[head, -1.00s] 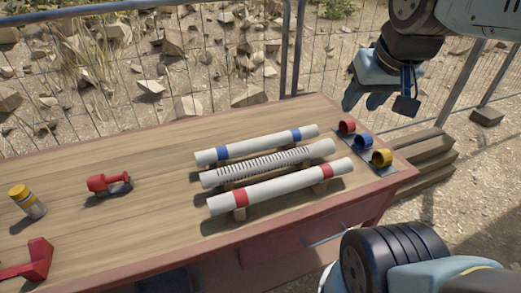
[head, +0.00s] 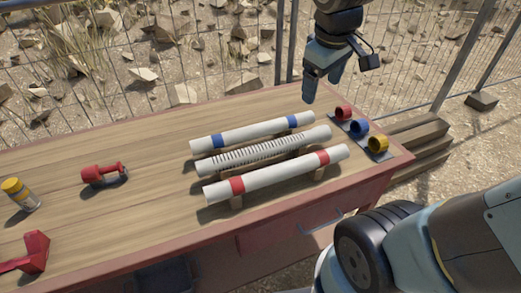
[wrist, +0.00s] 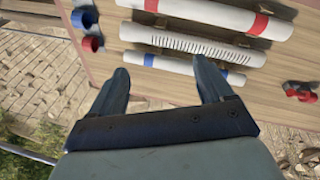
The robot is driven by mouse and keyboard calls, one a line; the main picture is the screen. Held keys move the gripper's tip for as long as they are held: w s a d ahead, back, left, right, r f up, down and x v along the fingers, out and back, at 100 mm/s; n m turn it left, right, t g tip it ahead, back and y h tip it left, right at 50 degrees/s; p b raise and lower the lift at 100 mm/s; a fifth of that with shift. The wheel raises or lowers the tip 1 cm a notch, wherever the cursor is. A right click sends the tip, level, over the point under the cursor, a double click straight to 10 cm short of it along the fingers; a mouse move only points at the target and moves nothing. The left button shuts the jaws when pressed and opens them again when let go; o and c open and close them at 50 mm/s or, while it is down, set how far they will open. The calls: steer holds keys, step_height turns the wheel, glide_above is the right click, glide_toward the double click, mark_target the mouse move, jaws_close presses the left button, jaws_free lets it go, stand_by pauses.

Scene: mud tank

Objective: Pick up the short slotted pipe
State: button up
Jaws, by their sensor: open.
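The slotted pipe (head: 262,151) is white with a row of dark slots. It lies between two banded pipes on wooden supports on the table; it also shows in the wrist view (wrist: 190,45). The blue-banded pipe (head: 255,133) lies behind it and the red-banded pipe (head: 280,175) in front. My gripper (head: 321,88) is open and empty, above the table's back edge near the pipes' right ends. In the wrist view, its fingertips (wrist: 159,66) point toward the blue-banded pipe (wrist: 178,66), with the slotted pipe beyond. It appears apart from all pipes.
Red (head: 343,112), blue (head: 359,128) and yellow (head: 378,145) rings stand at the table's right end. A red tool (head: 101,175), a yellow-capped bottle (head: 20,194) and another red object (head: 30,254) lie left. A wire fence stands behind the table.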

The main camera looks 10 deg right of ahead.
steer(key=w+a+f+n+g+h, duration=0.2)
steer(key=w+a+f+n, duration=0.4)
steer(key=a+f+n, duration=0.15)
steer(key=n+h, duration=0.2)
steer(key=n, duration=0.5)
glide_toward(260, 147)
steer(key=x, duration=1.2)
steer(key=shift+a+f, duration=0.1)
steer(key=shift+w+y, duration=0.1)
steer(key=shift+y, duration=0.2)
steer(key=c, duration=1.3)
